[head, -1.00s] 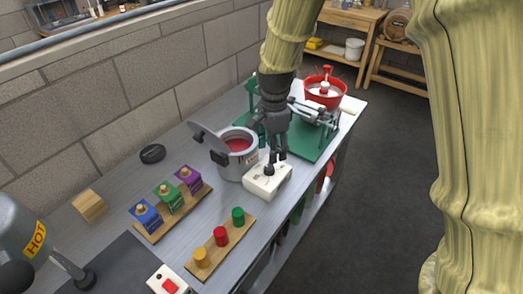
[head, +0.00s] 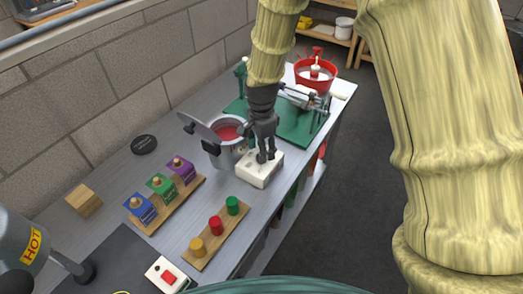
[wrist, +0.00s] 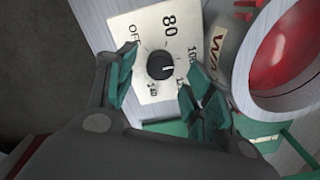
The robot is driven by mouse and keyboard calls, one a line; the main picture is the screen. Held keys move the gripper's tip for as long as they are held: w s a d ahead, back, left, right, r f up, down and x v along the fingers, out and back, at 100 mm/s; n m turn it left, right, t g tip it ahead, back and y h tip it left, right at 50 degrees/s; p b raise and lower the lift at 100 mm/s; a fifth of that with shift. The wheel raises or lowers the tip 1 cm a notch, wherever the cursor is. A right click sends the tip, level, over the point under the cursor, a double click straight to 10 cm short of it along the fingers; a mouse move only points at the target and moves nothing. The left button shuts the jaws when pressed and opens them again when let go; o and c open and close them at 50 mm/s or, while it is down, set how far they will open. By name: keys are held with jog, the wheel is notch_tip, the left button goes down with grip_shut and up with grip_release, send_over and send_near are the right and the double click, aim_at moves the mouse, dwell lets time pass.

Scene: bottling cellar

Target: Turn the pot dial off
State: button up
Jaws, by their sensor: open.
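The pot dial is a black round knob (wrist: 161,66) on a white control box (head: 252,176). In the wrist view its face plate shows OFF at the upper left, then 80 and numbers round to the right. A pale mark sits on the knob's right side, towards the higher numbers. My gripper (head: 266,158) is open at the box. In the wrist view its green-padded fingers lie on either side of the knob, with a gap to it. Contact cannot be told. In the head view the fingers hide the knob. The metal pot (head: 218,156) with red contents stands just behind-left of the box.
A wooden rack with blue, green and purple blocks (head: 160,184) and a board with coloured pegs (head: 216,226) stand nearer. A green base (head: 303,134) with an apparatus and a red bowl (head: 316,82) lie beyond. The bench's right edge is close to the box.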

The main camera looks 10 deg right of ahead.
jog(key=shift+s+f, duration=0.2)
jog(key=shift+f, duration=0.4)
jog(key=shift+w+f, duration=0.35)
jog(key=shift+f, duration=0.25)
jog(key=shift+s+r, duration=0.15)
jog(key=shift+s, duration=0.1)
jog(key=shift+w, duration=0.1)
jog(key=c, duration=1)
